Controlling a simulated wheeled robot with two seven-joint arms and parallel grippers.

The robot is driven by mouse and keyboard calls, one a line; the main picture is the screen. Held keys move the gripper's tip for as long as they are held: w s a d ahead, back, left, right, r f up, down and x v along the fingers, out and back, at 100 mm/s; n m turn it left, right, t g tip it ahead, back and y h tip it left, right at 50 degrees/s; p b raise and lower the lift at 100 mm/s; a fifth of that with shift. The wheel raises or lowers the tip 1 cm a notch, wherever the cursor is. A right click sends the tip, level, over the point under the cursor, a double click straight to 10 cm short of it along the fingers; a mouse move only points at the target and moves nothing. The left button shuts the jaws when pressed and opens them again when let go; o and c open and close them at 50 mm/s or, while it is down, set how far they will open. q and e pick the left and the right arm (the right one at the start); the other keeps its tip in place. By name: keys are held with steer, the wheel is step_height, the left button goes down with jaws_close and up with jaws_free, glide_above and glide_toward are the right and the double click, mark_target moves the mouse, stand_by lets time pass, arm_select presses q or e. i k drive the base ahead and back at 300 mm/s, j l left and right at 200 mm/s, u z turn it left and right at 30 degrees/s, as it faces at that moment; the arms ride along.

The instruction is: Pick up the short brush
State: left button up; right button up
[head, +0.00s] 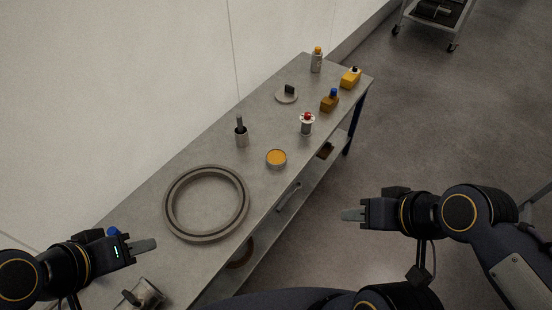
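I cannot pick out the short brush for certain. A small grey cup (242,139) stands on the bench with a dark upright handle (239,122) sticking out of it, which may be a brush. My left gripper (148,246) is over the near left part of the bench, well apart from that cup. My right gripper (350,214) is off the bench's right side, above the floor. Each gripper's fingers show edge-on as one grey plate, so their opening is hidden. I see nothing held in either.
The bench (215,158) runs along a pale wall. A cart (432,18) stands far right.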

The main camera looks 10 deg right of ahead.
mark_target(239, 116)
steer(key=i+l, duration=0.2)
steer(key=i+l+u, duration=0.15)
steer(key=l, duration=0.25)
steer(key=i+l, duration=0.2)
steer(key=l, duration=0.15)
steer(key=i+l+u, duration=0.2)
steer(key=i+l, duration=0.15)
steer(key=l, duration=0.3)
steer(key=i+l, duration=0.15)
steer(key=l, duration=0.2)
steer(key=i+l+u, duration=0.1)
steer(key=l, duration=0.25)
steer(key=i+l+u, duration=0.1)
steer(key=l, duration=0.25)
steer(key=i, duration=0.05)
